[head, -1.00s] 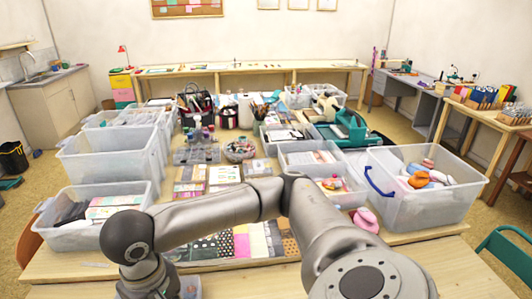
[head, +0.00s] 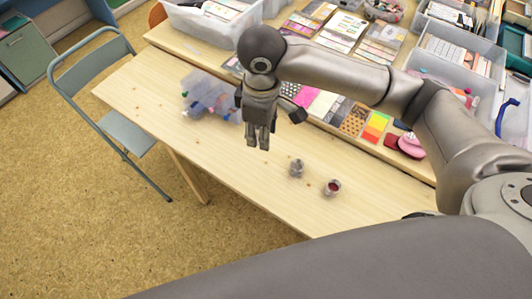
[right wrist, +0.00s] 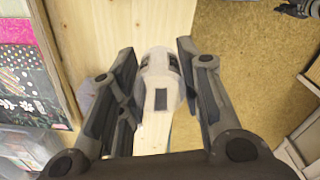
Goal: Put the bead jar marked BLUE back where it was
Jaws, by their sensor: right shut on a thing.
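My right gripper (head: 258,143) hangs over the wooden table in the head view, fingers pointing down. In the right wrist view, a pale, rounded thing with dark patches (right wrist: 160,75) sits between the fingers of this gripper; it looks like the bead jar, but I cannot read any mark on it. In the head view the gripper hides it. Two small clear jars stand apart on the table, one with greyish contents (head: 296,168) and one with red (head: 332,187). Their labels are too small to read.
A clear box with blue and red things (head: 208,97) stands left of the gripper. Patterned sheets (head: 322,104) and a pink round thing (head: 410,145) lie along the table's far side. A folding chair (head: 110,95) stands at the left. The wooden tabletop (head: 215,155) is bare near the front edge.

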